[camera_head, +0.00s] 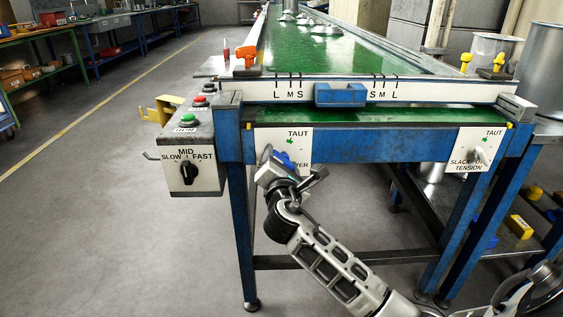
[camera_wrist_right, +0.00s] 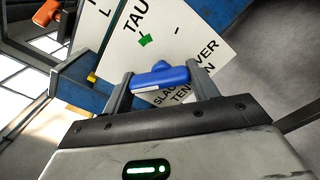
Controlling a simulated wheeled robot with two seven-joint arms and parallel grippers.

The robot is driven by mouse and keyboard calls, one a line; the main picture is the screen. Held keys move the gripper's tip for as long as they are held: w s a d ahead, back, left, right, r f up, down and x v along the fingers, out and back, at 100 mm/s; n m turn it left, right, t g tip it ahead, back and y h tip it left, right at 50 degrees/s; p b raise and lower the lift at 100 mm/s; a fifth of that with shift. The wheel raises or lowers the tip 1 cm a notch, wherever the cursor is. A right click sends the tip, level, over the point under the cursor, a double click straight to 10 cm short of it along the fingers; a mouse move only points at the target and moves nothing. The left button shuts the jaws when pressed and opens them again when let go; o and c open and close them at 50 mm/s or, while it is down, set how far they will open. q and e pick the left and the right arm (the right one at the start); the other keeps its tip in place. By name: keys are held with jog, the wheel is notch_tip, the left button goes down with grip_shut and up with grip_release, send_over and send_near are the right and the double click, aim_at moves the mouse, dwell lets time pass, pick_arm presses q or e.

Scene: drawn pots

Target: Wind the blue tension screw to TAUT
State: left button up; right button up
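The blue tension screw (camera_head: 285,158) sits on a white plate (camera_head: 302,142) at the left of the conveyor's front. The plate shows TAUT with a green mark above and SLACK, OVER and TENSION lower, partly hidden. My right gripper (camera_head: 272,164) is in front of the plate and hides part of the screw. In the right wrist view, the screw's blue bar handle (camera_wrist_right: 160,78) lies between the two fingertips (camera_wrist_right: 160,84). The fingers stand wide apart, one near each end of the bar; firm contact cannot be told. The bar is turned away from the green mark. My left gripper is not in view.
A second tension plate (camera_head: 474,149) with a pale knob is at the right. A control box (camera_head: 190,165) with a black speed knob juts out left. A blue slider (camera_head: 341,95) sits on the front rail. The floor at left is clear.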

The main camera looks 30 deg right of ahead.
jog(key=shift+m, duration=0.3)
jog(key=m, duration=0.2)
jog(key=shift+m, duration=0.4)
jog(key=m, duration=0.2)
jog(key=shift+m+b, duration=0.3)
jog(key=m, duration=0.4)
jog(key=shift+r+m+b, duration=0.15)
jog(key=shift+m+b, duration=0.15)
jog(key=shift+b, duration=0.1)
jog(key=m, duration=0.2)
jog(key=shift+d+m, duration=0.1)
jog(key=shift+m, duration=0.2)
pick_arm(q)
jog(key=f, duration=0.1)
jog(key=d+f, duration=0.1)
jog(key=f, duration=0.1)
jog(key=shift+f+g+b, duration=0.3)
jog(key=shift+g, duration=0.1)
pick_arm(e)
jog(key=shift+r+m, duration=0.1)
jog(key=shift+m, duration=0.3)
